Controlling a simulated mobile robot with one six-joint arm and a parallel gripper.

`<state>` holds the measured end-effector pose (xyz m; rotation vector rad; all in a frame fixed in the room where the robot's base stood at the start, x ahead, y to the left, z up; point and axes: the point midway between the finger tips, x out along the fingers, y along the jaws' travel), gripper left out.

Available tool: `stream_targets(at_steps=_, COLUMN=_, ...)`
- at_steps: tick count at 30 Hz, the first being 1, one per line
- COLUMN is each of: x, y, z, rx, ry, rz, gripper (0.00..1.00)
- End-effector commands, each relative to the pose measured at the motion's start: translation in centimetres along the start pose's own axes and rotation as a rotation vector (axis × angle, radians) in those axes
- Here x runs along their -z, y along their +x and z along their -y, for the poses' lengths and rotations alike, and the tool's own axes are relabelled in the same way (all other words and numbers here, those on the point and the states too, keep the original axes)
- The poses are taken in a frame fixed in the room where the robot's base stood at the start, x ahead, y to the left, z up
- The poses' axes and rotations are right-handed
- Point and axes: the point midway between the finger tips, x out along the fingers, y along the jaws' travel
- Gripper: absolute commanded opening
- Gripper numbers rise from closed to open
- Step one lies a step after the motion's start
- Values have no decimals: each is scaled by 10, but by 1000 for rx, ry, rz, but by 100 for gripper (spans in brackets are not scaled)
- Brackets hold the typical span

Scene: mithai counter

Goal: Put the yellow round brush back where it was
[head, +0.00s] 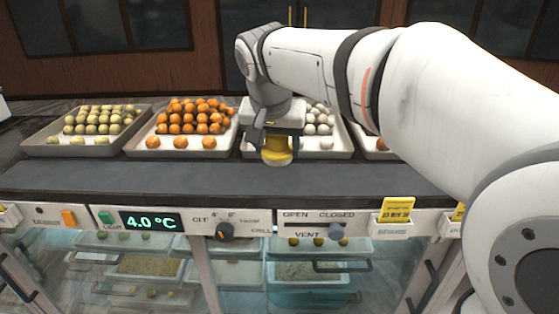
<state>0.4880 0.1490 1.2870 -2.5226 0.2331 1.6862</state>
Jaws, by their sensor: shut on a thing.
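The yellow round brush (277,157) is held under my gripper (276,146), which points down and is shut on it. My gripper covers the brush's upper part, and the fingers are small in the head view.
Trays of pale yellow sweets (97,123), orange sweets (190,122) and white sweets (318,122) line the counter (130,177) behind. The front strip is clear. Below are a temperature display (151,222), a knob (226,232), a vent slider (335,232) and yellow tags (397,210).

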Motion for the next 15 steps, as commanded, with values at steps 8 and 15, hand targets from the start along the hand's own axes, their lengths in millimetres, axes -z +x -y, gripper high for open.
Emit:
stream_targets(at_steps=8, x=-13, y=32, z=-1, rx=-2, ry=2, rz=2, gripper=37)
stream_targets(at_steps=15, x=-17, y=44, z=-1, rx=0, ry=4, rz=-1, gripper=37)
